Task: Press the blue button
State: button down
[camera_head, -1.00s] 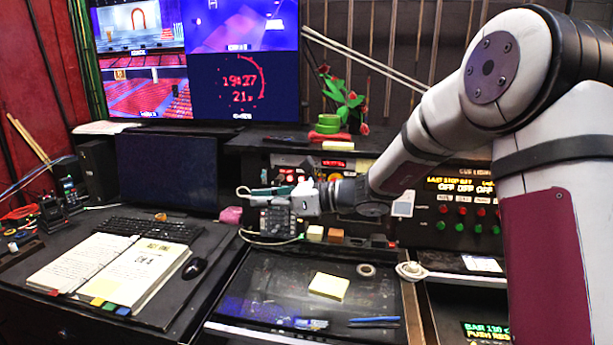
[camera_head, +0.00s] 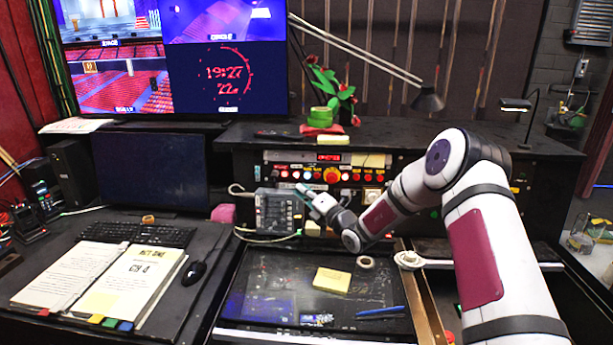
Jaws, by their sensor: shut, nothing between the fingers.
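A control panel (camera_head: 270,183) at the back of the desk carries a row of small red and pale buttons and a large red button (camera_head: 332,175) on yellow. My gripper (camera_head: 301,188) is shut and empty. It points up and left, in front of the panel just below the button row. I cannot tell whether its tips touch anything.
A grey box with knobs (camera_head: 277,212) stands just left of my gripper. A dark glass top (camera_head: 270,290) with a yellow note pad (camera_head: 332,280) and a blue pen (camera_head: 381,311) lies in front. A desk lamp (camera_head: 428,100) stands at the back. An open script (camera_head: 130,280) lies left.

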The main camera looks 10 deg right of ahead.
aim_at(307, 175)
jog(key=shift+w, duration=0.15)
jog(key=shift+w+d+f+b, duration=0.2)
jog(key=shift+w+d+b, duration=0.25)
jog(key=shift+w+b, duration=0.8)
jog(key=shift+w+d+f+b, duration=0.25)
jog(key=shift+w+d+b, duration=0.15)
jog(key=shift+w+b, duration=0.8)
jog(key=shift+w+d+f+b, duration=0.2)
jog(key=shift+w+d+b, duration=0.25)
jog(key=shift+w+b, duration=0.8)
jog(key=shift+w, duration=0.4)
jog(key=shift+w+d, duration=0.15)
jog(key=shift+w, duration=0.15)
jog(key=shift+w+d+b, duration=0.15)
jog(key=shift+w+b, duration=0.2)
jog(key=shift+s+a+p, duration=0.3)
jog(key=shift+s+p, duration=0.4)
jog(key=shift+s, duration=0.1)
